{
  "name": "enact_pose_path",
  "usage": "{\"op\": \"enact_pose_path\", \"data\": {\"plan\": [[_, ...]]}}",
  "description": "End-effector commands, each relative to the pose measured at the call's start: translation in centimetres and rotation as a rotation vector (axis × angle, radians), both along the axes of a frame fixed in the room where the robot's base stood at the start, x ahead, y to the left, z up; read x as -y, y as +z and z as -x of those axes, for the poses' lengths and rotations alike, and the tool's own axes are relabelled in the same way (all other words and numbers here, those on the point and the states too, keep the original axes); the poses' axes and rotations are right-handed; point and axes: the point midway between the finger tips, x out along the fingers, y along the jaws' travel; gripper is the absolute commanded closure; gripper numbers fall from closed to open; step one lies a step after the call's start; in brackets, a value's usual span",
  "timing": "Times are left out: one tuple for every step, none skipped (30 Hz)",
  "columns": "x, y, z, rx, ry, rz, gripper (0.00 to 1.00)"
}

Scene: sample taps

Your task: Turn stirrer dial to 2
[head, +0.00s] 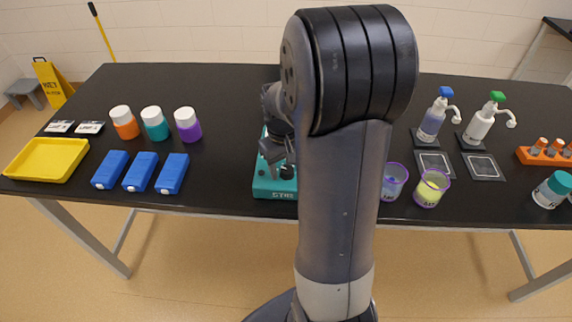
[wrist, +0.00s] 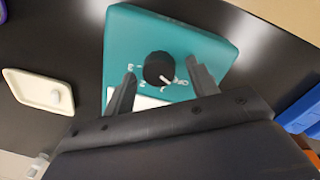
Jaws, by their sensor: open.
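The teal stirrer (head: 270,188) stands near the front edge of the black table, partly hidden by my arm in the head view. In the wrist view the teal stirrer (wrist: 200,45) shows its black dial (wrist: 157,66) with white marks around it. My gripper (wrist: 161,70) is open, with one finger on each side of the dial and a visible gap to each. In the head view my gripper (head: 278,152) is over the stirrer.
Blue blocks (head: 140,171), capped bottles (head: 154,123) and a yellow tray (head: 48,159) are left of the stirrer. Two cups (head: 431,188), pump bottles (head: 435,118) and an orange rack (head: 545,153) are to the right. A cream plate (wrist: 40,88) lies beside the stirrer.

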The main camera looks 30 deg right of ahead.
Motion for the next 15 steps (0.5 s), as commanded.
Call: {"op": "enact_pose_path", "data": {"plan": [[0.01, -0.18, 0.02, -0.001, 0.0, 0.0, 0.45], [0.02, -0.23, 0.02, 0.0, 0.0, 0.0, 0.45], [0.03, -0.27, 0.01, 0.0, -0.001, 0.0, 0.45], [0.03, -0.27, 0.01, 0.0, -0.001, 0.0, 0.45], [0.03, -0.27, 0.0, 0.0, -0.001, 0.0, 0.45], [0.02, -0.26, 0.0, 0.001, -0.001, 0.0, 0.45], [0.02, -0.26, 0.0, 0.0, -0.001, 0.0, 0.45], [0.02, -0.26, 0.0, 0.0, -0.001, 0.0, 0.45], [0.02, -0.25, 0.0, 0.0, -0.001, 0.0, 0.46], [0.02, -0.25, 0.0, 0.0, -0.001, 0.0, 0.48], [0.02, -0.25, 0.0, 0.0, -0.001, 0.0, 0.51], [0.02, -0.24, 0.0, 0.0, -0.001, 0.0, 0.54], [0.02, -0.24, 0.0, 0.0, -0.001, 0.0, 0.56], [0.02, -0.24, -0.01, 0.001, -0.001, 0.0, 0.59], [0.02, -0.23, -0.01, 0.001, -0.001, 0.0, 0.62]]}}
